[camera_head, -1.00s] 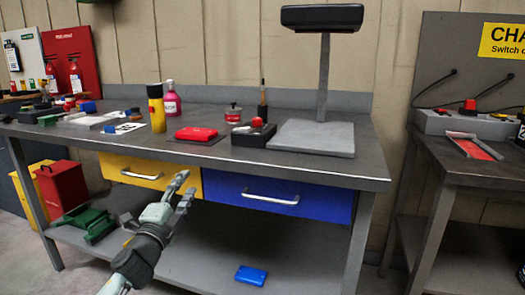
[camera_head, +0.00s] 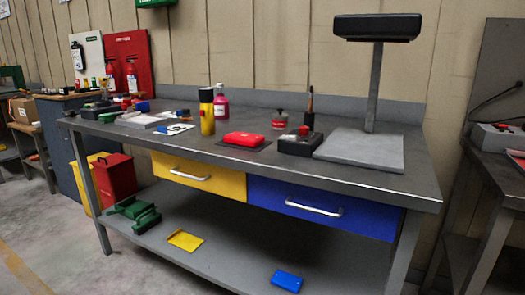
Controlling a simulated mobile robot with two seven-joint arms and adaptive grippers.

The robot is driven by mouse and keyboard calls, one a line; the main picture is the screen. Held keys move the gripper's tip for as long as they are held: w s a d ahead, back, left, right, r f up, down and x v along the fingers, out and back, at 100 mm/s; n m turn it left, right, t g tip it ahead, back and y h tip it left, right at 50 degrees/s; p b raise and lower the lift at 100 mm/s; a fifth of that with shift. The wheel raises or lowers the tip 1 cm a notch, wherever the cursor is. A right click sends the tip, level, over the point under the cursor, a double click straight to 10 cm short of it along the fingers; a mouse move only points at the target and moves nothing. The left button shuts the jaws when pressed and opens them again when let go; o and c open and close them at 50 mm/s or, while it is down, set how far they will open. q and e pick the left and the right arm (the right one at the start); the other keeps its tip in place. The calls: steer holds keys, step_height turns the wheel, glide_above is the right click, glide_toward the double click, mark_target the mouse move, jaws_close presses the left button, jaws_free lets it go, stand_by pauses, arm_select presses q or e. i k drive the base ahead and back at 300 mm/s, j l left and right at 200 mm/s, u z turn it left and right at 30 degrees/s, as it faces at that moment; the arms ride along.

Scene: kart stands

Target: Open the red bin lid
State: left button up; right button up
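The red bin (camera_head: 115,179) stands at the left end of the workbench, beside the bench leg and partly behind it. Its top looks covered, so the lid appears shut, but it is small in the view. A yellow bin (camera_head: 82,183) stands just left of it and is partly hidden by the red bin and the bench leg. Neither of my grippers is in view.
The workbench (camera_head: 370,178) has a yellow drawer (camera_head: 200,184) and a blue drawer (camera_head: 325,222), both shut. Its lower shelf (camera_head: 225,258) holds a green object (camera_head: 137,214), a yellow plate (camera_head: 185,240) and a blue item (camera_head: 287,281). Floor (camera_head: 60,265) at left is clear.

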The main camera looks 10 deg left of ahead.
mark_target(113, 160)
steer(key=u, duration=1.35)
steer(key=i+j+u, duration=0.2)
steer(key=i, duration=0.2)
steer(key=i+j+u, duration=0.2)
steer(key=i, duration=0.15)
steer(key=i+u, duration=0.45)
steer(key=i, duration=1.2)
steer(key=i+j+z, duration=0.15)
steer(key=i, duration=0.4)
steer(key=i+z, duration=0.2)
steer(key=i, duration=0.35)
steer(key=i+j+z, duration=0.15)
steer(key=i+j, duration=0.15)
steer(key=i, duration=0.2)
steer(key=i+j+z, duration=0.15)
steer(key=i+z, duration=0.15)
steer(key=z, duration=0.15)
steer(key=i+j+z, duration=0.25)
steer(key=z, duration=0.25)
steer(key=i+j+z, duration=0.2)
steer(key=j+z, duration=0.25)
steer(key=i+j+z, duration=0.15)
steer(key=j+z, duration=0.15)
steer(key=z, duration=0.15)
steer(key=i+j+z, duration=0.1)
steer(key=j+z, duration=0.65)
steer(key=j, duration=0.25)
steer(key=j+z, duration=0.25)
steer(key=j, duration=0.25)
